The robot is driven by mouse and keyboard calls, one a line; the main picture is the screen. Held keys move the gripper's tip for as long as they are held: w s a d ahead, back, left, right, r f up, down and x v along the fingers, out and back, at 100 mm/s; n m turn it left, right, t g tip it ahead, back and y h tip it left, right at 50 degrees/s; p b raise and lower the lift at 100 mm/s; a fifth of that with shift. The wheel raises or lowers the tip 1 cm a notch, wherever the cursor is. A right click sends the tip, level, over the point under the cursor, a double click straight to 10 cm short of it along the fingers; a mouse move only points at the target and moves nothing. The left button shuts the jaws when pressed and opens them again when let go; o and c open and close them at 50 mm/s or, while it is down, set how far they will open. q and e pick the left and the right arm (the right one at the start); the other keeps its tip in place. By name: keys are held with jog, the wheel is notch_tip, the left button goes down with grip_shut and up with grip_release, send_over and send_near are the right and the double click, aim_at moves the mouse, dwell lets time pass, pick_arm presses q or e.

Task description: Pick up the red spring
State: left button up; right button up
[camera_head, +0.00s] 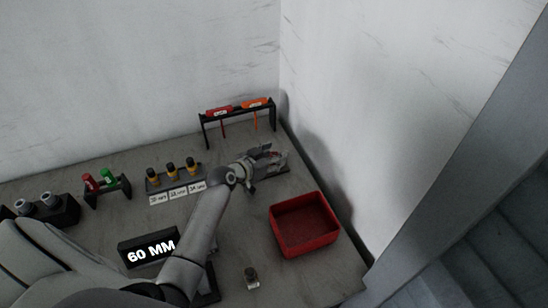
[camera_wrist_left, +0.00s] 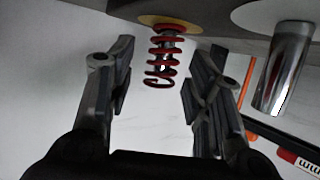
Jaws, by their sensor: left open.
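The red spring (camera_wrist_left: 163,58) shows in the left wrist view as a coil around a grey core, at a yellow disc at the top of the picture. My left gripper (camera_wrist_left: 160,70) is open, with one finger on each side of the spring; I see gaps between the fingers and the coil. In the head view my left gripper (camera_head: 268,160) is over the table, behind the red bin, and I cannot make out the spring there. My right gripper is not in view.
A shiny metal cylinder (camera_wrist_left: 286,70) stands beside the right finger. A black rack (camera_head: 239,111) with red and orange tools is behind the gripper. A red bin (camera_head: 305,245) sits at the right. Small stands with parts line the left.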

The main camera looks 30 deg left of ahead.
pick_arm(q)
jog(key=shift+w+f, duration=0.15)
jog(key=shift+w, duration=0.1)
jog(key=c, duration=1)
grip_shut()
jog(key=shift+r, duration=0.2)
